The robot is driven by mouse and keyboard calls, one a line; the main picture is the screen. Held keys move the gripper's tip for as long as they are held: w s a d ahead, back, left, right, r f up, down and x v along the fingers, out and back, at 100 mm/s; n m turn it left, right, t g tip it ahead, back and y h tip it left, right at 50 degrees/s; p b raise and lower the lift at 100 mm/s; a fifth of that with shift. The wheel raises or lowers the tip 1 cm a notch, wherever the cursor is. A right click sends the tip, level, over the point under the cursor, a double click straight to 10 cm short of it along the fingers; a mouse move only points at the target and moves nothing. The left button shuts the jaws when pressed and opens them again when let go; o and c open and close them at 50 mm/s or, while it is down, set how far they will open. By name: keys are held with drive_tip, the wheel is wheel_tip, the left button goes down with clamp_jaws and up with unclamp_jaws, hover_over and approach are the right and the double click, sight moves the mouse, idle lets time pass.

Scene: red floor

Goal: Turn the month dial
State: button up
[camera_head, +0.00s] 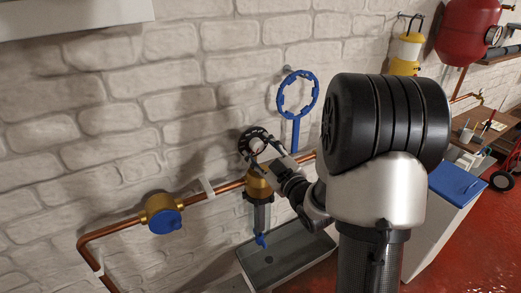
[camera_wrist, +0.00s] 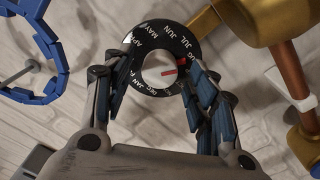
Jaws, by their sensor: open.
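The month dial is a black ring with white month letters around a pale centre. It shows in the wrist view (camera_wrist: 150,40) and on the brass fitting at the wall in the head view (camera_head: 246,138). A red mark lies on the right of its pale centre. MAY, JUN and JUL read along its upper edge. My gripper (camera_wrist: 158,82) is open, with one finger on each side of the dial's lower half. The fingers cover parts of the ring; I cannot tell whether they touch it. In the head view my gripper (camera_head: 271,152) is at the dial's right side.
The brass filter body (camera_head: 258,187) and copper pipe (camera_head: 228,188) run beside the dial. A blue ring wrench (camera_head: 296,122) hangs close to the right. A brass valve with a blue cap (camera_head: 163,217) is at left. A grey sink (camera_head: 280,262) lies below.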

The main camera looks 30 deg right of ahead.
drive_tip(key=s, duration=0.6)
drive_tip(key=shift+s, duration=0.35)
drive_tip(key=shift+w, duration=0.1)
drive_tip(key=s+a+m+g, duration=0.3)
drive_tip(key=s+a+g, duration=0.3)
drive_tip(key=s, duration=0.7)
drive_tip(key=s+a+m+g, duration=0.3)
drive_tip(key=s+a+g, duration=0.4)
drive_tip(key=s+a, duration=0.3)
drive_tip(key=s, duration=0.2)
drive_tip(key=shift+s+a+r+m, duration=0.3)
drive_tip(key=shift+s+m, duration=0.05)
drive_tip(key=shift+m, duration=0.05)
